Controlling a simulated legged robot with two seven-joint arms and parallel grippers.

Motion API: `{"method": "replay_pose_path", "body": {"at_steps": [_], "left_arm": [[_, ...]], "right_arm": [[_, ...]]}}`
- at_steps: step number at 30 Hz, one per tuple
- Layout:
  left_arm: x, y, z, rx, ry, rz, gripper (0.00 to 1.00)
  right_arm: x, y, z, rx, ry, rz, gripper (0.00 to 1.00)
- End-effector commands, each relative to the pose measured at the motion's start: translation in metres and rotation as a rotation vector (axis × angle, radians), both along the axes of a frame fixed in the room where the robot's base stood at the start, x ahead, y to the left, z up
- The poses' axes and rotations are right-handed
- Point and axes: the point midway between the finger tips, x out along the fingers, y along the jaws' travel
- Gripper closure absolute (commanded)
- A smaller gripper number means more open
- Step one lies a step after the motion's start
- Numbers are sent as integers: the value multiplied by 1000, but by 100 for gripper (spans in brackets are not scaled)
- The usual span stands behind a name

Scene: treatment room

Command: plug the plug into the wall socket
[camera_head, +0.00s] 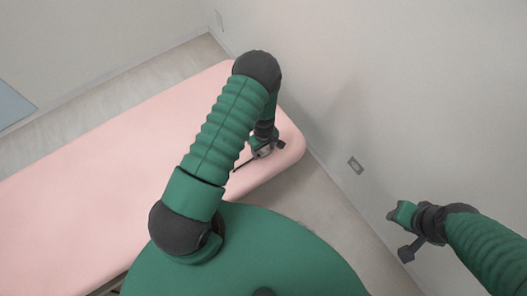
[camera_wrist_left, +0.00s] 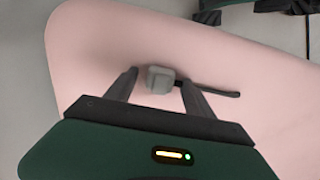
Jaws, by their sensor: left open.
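The plug (camera_wrist_left: 161,76) is a small pale grey block with a short dark cord running to the right. It lies on the pink padded bed (camera_head: 110,165), near its rounded end. My left gripper (camera_head: 264,152) is low over that end. In the left wrist view its open fingers (camera_wrist_left: 160,84) stand on either side of the plug, with gaps visible. The plug is not clear in the head view. The wall socket (camera_head: 356,165) is a small grey plate low on the right wall. My right gripper (camera_head: 403,232) is near that wall, away from the bed; its opening is unclear.
Light floor (camera_head: 330,205) separates the bed end from the right wall. Another small plate (camera_head: 219,18) is on the wall near the far corner. A blue-grey panel (camera_head: 12,105) is at the far left.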

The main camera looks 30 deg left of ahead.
Motion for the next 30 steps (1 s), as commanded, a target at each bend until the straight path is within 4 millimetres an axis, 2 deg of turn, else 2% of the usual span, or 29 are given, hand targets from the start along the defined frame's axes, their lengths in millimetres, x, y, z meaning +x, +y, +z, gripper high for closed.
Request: {"method": "replay_pose_path", "body": {"at_steps": [2, 15, 23, 30], "left_arm": [[0, 0, 0, 0, 0, 0, 42], [0, 0, 0, 0, 0, 0, 100], [0, 0, 1, 0, 0, 0, 100], [0, 0, 21, 1, 0, 0, 100]], "right_arm": [[0, 0, 0, 0, 0, 0, 64], [0, 0, 0, 0, 0, 0, 64], [0, 0, 0, 0, 0, 0, 64], [0, 0, 7, 0, 0, 0, 64]]}}
